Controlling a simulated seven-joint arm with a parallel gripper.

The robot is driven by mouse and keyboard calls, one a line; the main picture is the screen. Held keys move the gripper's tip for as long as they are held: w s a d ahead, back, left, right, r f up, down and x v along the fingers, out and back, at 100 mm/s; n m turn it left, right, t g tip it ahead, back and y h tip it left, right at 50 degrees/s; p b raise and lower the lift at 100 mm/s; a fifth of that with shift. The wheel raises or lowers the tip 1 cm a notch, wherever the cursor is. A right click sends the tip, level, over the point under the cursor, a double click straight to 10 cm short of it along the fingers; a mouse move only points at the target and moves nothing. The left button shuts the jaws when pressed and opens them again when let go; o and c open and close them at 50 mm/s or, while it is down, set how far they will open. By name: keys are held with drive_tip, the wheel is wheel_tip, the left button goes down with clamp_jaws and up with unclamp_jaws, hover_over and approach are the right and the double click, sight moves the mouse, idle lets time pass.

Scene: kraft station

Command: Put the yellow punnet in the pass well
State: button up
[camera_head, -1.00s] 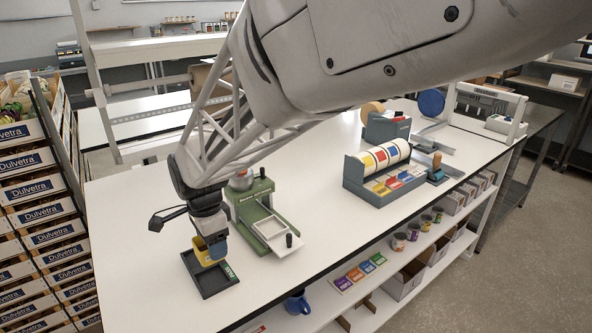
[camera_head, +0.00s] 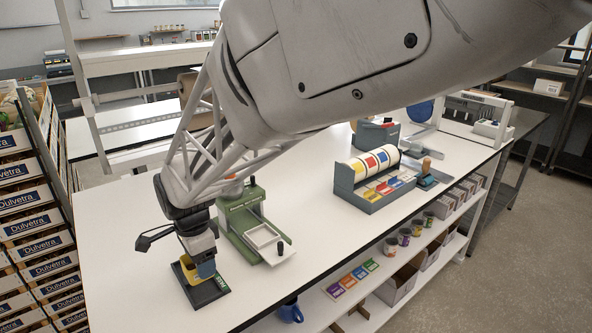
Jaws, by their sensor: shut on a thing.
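The yellow punnet (camera_head: 187,270) is at my gripper (camera_head: 202,272), at the left end of the white bench. My gripper points down and is shut on the punnet; its fingers hide part of the punnet's right side. The punnet is at the black tray (camera_head: 204,297), which has a small green label at its right corner. The punnet overlaps the tray's back part in the picture. I cannot tell whether it touches the tray floor. Nothing in view is clearly marked as the pass well; the black tray is the open, shallow holder here.
A green press-like device (camera_head: 246,222) with a white-framed plate stands just right of my gripper. A grey dispenser with coloured rolls (camera_head: 373,180) stands farther right. Crates labelled Dulvetra (camera_head: 33,223) are stacked at the left. The bench (camera_head: 310,222) between the devices is clear.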

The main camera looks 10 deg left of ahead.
hover_over(207, 289)
drive_tip(key=shift+f, duration=2.15)
drive_tip(key=shift+f, duration=0.7)
idle(1.3)
drive_tip(key=o, duration=1)
drive_tip(key=shift+r, duration=0.15)
drive_tip(key=shift+r, duration=3.85)
